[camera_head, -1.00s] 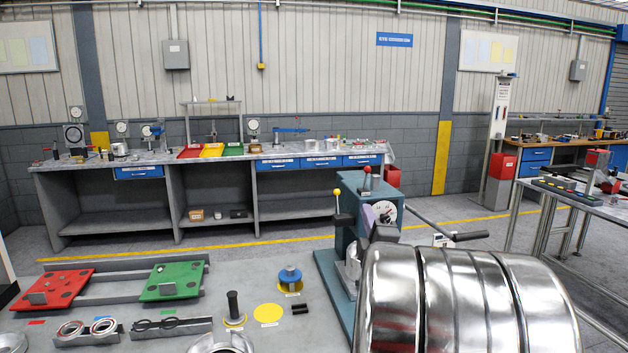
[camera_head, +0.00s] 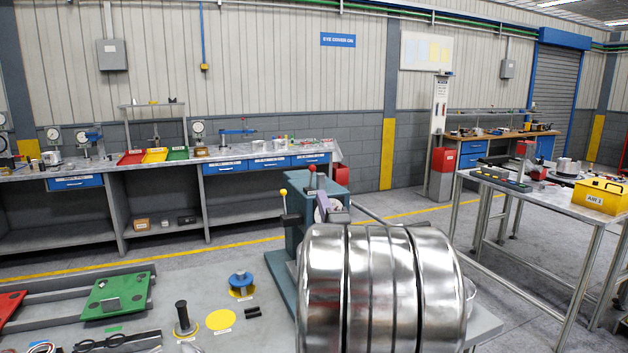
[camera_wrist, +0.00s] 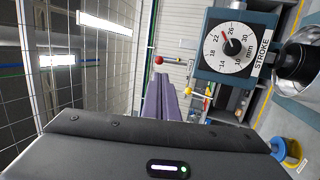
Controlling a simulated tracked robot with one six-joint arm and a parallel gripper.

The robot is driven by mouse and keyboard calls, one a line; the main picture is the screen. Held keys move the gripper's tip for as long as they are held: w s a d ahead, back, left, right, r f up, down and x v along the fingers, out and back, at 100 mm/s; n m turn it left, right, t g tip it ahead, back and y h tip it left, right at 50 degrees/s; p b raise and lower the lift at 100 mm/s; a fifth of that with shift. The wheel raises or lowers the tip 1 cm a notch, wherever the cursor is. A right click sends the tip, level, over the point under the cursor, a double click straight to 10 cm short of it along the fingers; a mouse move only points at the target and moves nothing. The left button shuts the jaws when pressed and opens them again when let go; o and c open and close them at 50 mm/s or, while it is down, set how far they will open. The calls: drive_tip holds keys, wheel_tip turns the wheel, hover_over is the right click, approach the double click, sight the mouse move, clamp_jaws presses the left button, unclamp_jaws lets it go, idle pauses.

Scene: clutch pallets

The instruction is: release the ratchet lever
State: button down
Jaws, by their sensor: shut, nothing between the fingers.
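The teal press fixture (camera_head: 295,212) stands on the bench. It has a lever with a yellow knob (camera_head: 283,192) at its left and a red-knobbed part (camera_head: 312,168) on top. A thin bar (camera_head: 370,212) slants off to its right. I cannot tell which is the ratchet lever. My gripper (camera_wrist: 163,80) is shut and empty, its purple fingers together. In the wrist view, the red knob (camera_wrist: 159,60) and yellow knob (camera_wrist: 189,92) show near the fingertips, apparently apart from them. The STROKE dial (camera_wrist: 228,48) is at upper right. My shiny arm hides the fixture's lower right.
A green plate (camera_head: 116,296), a blue spool (camera_head: 241,280), a black peg (camera_head: 182,315) and a yellow disc (camera_head: 221,320) lie left of the fixture. A side table (camera_head: 560,205) with a yellow box (camera_head: 600,195) stands at right. The aisle floor between is clear.

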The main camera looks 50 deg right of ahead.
sight(313, 171)
drive_tip(key=x, duration=1)
